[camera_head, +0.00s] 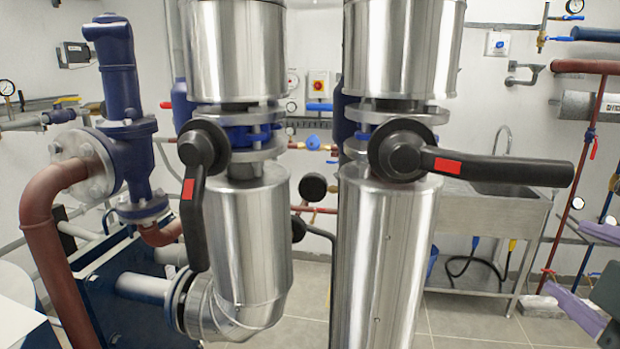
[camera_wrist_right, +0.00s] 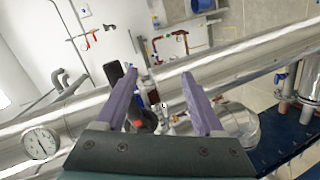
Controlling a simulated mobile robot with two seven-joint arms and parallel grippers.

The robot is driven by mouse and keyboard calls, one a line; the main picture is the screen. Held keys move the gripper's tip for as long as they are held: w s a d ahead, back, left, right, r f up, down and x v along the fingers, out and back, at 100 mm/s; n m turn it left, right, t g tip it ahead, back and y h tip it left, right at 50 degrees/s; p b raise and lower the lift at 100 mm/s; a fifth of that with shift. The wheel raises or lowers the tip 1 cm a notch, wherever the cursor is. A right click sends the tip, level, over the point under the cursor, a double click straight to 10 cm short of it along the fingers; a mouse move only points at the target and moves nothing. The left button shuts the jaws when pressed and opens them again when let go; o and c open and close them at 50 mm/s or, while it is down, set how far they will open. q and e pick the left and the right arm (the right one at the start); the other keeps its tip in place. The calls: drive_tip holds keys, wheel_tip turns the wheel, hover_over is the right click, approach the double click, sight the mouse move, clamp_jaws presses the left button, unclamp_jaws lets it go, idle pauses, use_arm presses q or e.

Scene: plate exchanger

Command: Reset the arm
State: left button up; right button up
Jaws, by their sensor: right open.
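My right gripper shows at the right edge of the head view (camera_head: 590,265), with purple fingers and a dark body, well to the right of the pipes. In the right wrist view its two purple fingers (camera_wrist_right: 160,95) are spread apart with nothing held between them. Behind them a black valve handle with a red mark (camera_wrist_right: 137,122) shows, partly hidden by the left finger. In the head view the left valve handle (camera_head: 194,215) hangs down and the right valve handle (camera_head: 500,168) points right, nearly level. My left gripper is not in view.
Two thick silver pipes (camera_head: 245,230) (camera_head: 385,260) stand upright in front. A blue valve body (camera_head: 120,80) with a red-brown pipe (camera_head: 55,250) is at the left. A steel sink (camera_head: 485,215) stands behind at the right. Tiled floor (camera_head: 470,325) shows at the lower right.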

drive_tip(key=s+a+f+m+g+y+p, duration=0.1)
drive_tip(key=s+a+f+m+g+y, duration=0.3)
drive_tip(key=s, duration=0.5)
drive_tip(key=s+a+f+m+g+y+p, duration=0.15)
drive_tip(key=s+a+f+m+g, duration=0.35)
drive_tip(key=s, duration=0.5)
wheel_tip(320, 180, up, 17)
drive_tip(key=w+n+p, duration=0.1)
drive_tip(key=p, duration=1.5)
drive_tip(key=shift+f+g+p, duration=0.15)
drive_tip(key=shift+g+p, duration=0.2)
drive_tip(key=shift+g, duration=0.05)
drive_tip(key=shift+a+y, duration=0.1)
drive_tip(key=shift+y, duration=0.15)
